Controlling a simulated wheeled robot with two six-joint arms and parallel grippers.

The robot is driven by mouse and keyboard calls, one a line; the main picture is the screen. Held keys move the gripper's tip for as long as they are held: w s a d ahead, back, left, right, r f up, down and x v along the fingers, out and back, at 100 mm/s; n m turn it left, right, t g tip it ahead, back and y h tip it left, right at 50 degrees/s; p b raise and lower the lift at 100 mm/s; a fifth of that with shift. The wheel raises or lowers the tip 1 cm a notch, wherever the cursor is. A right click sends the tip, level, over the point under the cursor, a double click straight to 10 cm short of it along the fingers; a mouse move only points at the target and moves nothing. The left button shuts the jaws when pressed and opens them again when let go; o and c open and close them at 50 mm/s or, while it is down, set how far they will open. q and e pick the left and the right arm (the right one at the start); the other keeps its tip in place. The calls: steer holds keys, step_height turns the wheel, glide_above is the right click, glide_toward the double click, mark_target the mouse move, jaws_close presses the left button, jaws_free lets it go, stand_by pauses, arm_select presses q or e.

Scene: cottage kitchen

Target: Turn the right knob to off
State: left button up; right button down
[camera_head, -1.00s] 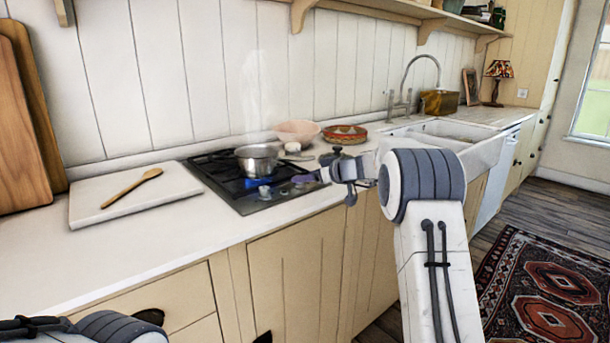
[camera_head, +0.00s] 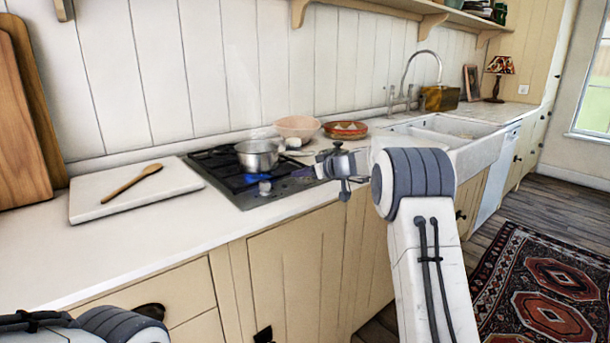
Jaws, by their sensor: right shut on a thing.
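The cooktop (camera_head: 232,190) is a dark hob set in the counter, with its knobs along the front edge. A left knob (camera_head: 265,188) shows below a blue flame (camera_head: 257,178). My right gripper (camera_head: 306,173) reaches in from the right to the hob's front right corner, where the right knob sits. It is shut on the right knob, which its fingers hide, so the knob's angle cannot be read. A steel pot (camera_head: 257,154) stands on the hob, with faint steam above it. My left gripper is not in view; only part of my left arm shows at the bottom left.
A white board (camera_head: 135,192) with a wooden spoon (camera_head: 132,184) lies left of the hob. A pink bowl (camera_head: 297,128) and a patterned red dish (camera_head: 345,130) stand behind my right gripper. A white sink (camera_head: 450,130) is farther right. The front left counter is clear.

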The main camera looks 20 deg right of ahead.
steer(key=shift+a+f+m+t+h+b, duration=0.2)
steer(key=shift+m+h+b, duration=0.45)
steer(key=shift+b, duration=0.55)
steer(key=shift+a+f+m+t+h+b, duration=0.1)
steer(key=shift+f+m+t+h+b, duration=0.1)
steer(key=shift+m+h+b, duration=0.7)
steer(key=shift+r+h+b, duration=0.2)
steer(key=shift+h+b, duration=0.05)
steer(key=shift+b, duration=0.15)
steer(key=shift+a+r+m+h, duration=0.15)
steer(key=shift+m+h, duration=0.3)
steer(key=shift+h, duration=0.05)
steer(key=m+g+h+p, duration=0.1)
steer(key=m+h+p, duration=0.1)
steer(key=p, duration=0.6)
steer(key=m+g+h+p, duration=0.1)
steer(key=m+h+p, duration=0.2)
steer(key=p, duration=0.6)
steer(key=a+m+h+p, duration=0.1)
steer(key=m+h+p, duration=0.2)
steer(key=p, duration=0.6)
steer(key=shift+w+r+g+h, duration=0.25)
steer(key=shift+r+g+h, duration=0.15)
steer(key=shift+h, duration=0.2)
steer(key=shift+a+f+m+g+h+p, duration=0.1)
steer(key=shift+f+m+g+h+p, duration=0.1)
steer(key=shift+m+g+h+p, duration=0.85)
steer(key=shift+t+y+p, duration=0.35)
steer(key=shift+t, duration=0.1)
